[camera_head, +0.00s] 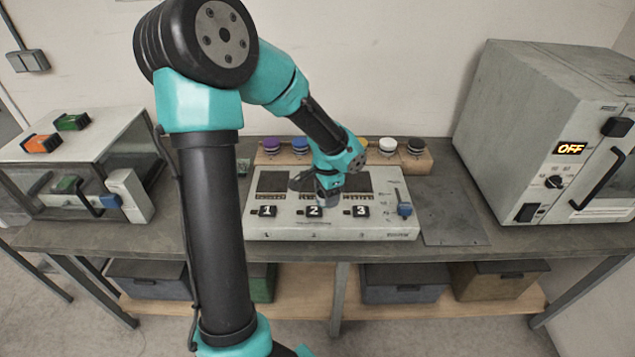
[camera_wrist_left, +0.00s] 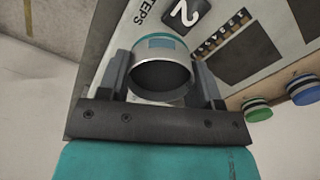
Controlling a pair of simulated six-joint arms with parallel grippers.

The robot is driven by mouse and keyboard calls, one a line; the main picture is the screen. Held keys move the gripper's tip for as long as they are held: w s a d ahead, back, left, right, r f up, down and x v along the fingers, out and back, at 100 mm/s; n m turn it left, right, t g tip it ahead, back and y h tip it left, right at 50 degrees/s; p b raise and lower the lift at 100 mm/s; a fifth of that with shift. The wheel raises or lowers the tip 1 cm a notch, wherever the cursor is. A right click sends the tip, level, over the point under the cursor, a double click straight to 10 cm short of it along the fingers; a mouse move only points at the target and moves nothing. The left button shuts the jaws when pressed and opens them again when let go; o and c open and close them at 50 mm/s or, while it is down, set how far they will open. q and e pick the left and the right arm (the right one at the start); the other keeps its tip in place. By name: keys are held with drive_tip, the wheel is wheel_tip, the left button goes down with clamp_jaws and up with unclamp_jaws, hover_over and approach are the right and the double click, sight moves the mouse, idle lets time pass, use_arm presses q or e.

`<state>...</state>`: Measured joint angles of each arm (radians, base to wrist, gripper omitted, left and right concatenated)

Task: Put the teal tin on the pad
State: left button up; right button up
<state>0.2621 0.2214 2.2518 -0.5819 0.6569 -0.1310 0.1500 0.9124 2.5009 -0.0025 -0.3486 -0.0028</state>
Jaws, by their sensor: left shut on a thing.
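The teal tin (camera_wrist_left: 160,42), a short grey cylinder with a teal band, sits between the two fingers of my left gripper (camera_wrist_left: 162,82) in the left wrist view. The gripper is shut on it. In the head view my left gripper (camera_head: 326,188) is over the middle of the numbered panel, near label 2. The tin is mostly hidden there, and I cannot tell whether it touches the panel. A flat grey plate (camera_head: 453,215), possibly the pad, lies bare on the bench right of the panel. My right gripper is not in view.
The panel (camera_head: 400,228) has three dark rectangles, numbered labels and a blue lever (camera_head: 404,209). Behind it stands a wooden rack (camera_head: 268,158) with several coloured round pieces. An oven reading OFF (camera_head: 530,110) stands right, a glass-fronted box (camera_head: 100,135) left.

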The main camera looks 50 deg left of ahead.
sight(316, 215)
use_arm(q)
drive_tip(key=s, duration=0.1)
drive_tip(key=s+a+f, duration=0.1)
drive_tip(key=shift+s+a+f+m, duration=0.1)
drive_tip(key=shift+s+a+m, duration=0.15)
drive_tip(key=shift+s+m, duration=0.05)
drive_tip(key=shift+w, duration=0.1)
drive_tip(key=w+a, duration=0.3)
drive_tip(key=w+a+f, duration=0.1)
drive_tip(key=w+a, duration=0.2)
drive_tip(key=a, duration=0.1)
drive_tip(key=w+a, duration=0.4)
drive_tip(key=shift+a+f, duration=0.15)
drive_tip(key=shift+f, duration=0.05)
drive_tip(key=shift+w+a, duration=0.1)
drive_tip(key=shift+a, duration=0.05)
drive_tip(key=shift+w+a+f, duration=0.15)
drive_tip(key=shift+a+f, duration=0.05)
drive_tip(key=shift+f, duration=1.6)
drive_tip(key=shift+f, duration=0.15)
